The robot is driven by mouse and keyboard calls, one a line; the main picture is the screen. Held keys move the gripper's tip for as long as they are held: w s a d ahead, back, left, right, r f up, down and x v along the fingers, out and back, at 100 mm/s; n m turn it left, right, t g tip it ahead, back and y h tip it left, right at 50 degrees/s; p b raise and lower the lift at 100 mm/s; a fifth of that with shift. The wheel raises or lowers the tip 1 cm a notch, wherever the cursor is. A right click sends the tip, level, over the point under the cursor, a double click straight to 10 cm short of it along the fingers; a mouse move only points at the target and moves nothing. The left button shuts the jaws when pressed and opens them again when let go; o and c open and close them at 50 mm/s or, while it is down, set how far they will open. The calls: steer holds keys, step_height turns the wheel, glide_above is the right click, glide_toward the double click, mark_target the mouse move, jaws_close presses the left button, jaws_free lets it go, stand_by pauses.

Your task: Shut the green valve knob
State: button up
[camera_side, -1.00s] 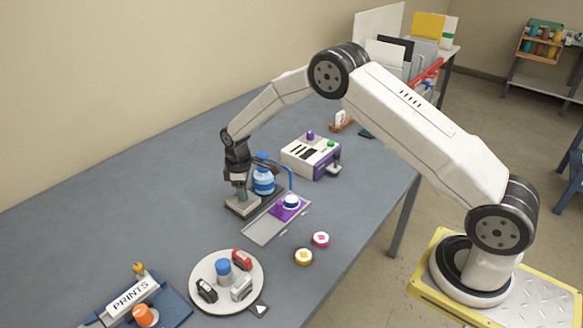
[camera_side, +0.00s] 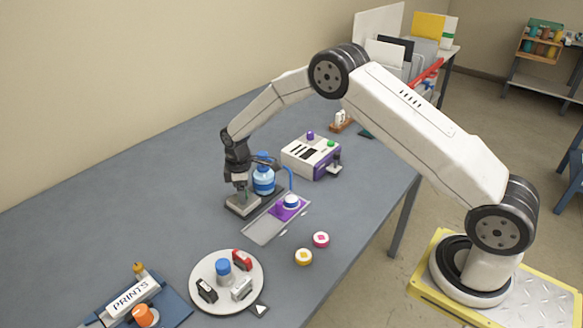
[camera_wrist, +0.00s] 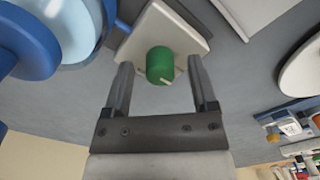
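The green valve knob (camera_wrist: 159,65) stands on a pale square block (camera_wrist: 180,25). A small pale pointer or mark shows at the knob's lower edge in the wrist view. My gripper (camera_wrist: 160,66) is open, with one finger on each side of the knob and a visible gap on both sides. In the side view my gripper (camera_side: 241,191) points down over the block (camera_side: 243,207), and the knob is mostly hidden by the fingers. Whether the fingers reach down to the knob's full height I cannot tell.
A blue bottle (camera_side: 263,183) stands close beside my gripper, with a blue tube running from it. A grey rail with a purple plate (camera_side: 291,208) lies in front. A white machine (camera_side: 311,158) stands behind. A round tray (camera_side: 205,297) holds small items. The table's left part is clear.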

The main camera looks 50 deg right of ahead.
steer(key=shift+r, duration=3.85)
steer(key=shift+r, duration=0.1)
steer(key=shift+s+r, duration=0.25)
steer(key=shift+s, duration=0.15)
steer(key=s+r+m+t, duration=0.1)
steer(key=s+m, duration=0.3)
steer(key=s, duration=0.9)
steer(key=s+r+m+t, duration=0.1)
steer(key=s+r+m, duration=0.2)
steer(key=s, duration=1)
steer(key=shift+s+r+m+t, duration=0.3)
steer(key=shift+s+r+m, duration=0.05)
steer(key=shift+m, duration=0.75)
